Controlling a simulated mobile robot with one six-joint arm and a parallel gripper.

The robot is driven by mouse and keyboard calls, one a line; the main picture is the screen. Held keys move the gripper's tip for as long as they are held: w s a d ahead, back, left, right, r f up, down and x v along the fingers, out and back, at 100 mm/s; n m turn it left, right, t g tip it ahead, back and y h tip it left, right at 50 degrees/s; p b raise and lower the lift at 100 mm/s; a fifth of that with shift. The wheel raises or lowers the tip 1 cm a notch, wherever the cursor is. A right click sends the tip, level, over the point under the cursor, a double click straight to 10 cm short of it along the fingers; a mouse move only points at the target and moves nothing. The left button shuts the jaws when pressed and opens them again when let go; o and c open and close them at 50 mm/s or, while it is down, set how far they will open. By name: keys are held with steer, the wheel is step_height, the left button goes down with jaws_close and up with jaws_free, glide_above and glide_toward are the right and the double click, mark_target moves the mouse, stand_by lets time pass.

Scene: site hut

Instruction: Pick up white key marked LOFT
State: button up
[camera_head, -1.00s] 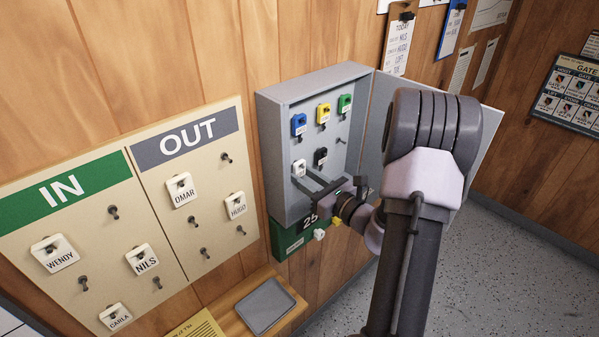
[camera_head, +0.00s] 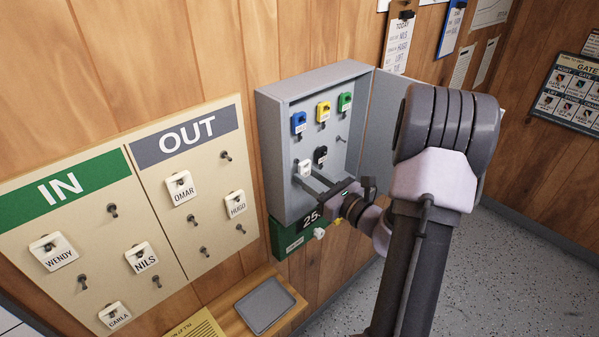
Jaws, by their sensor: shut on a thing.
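The white key (camera_head: 304,167) is in the lower left of the open grey key cabinet (camera_head: 265,150). Its label is too small to read here. My gripper (camera_head: 308,175) reaches into the cabinet from the right, with its fingers shut on the white key. The fingers hide part of the key's lower side, and I cannot tell whether it is still on its hook.
A black key (camera_head: 320,155) hangs close to the right of the white one. Blue (camera_head: 299,123), yellow (camera_head: 323,112) and green (camera_head: 345,102) keys hang above. A grey tray (camera_head: 265,305) lies on a wooden shelf below. The IN/OUT board (camera_head: 100,225) is at left.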

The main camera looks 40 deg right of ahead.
steer(key=shift+s+d+b, duration=0.2)
steer(key=shift+s+b, duration=0.5)
steer(key=shift+s, duration=1.85)
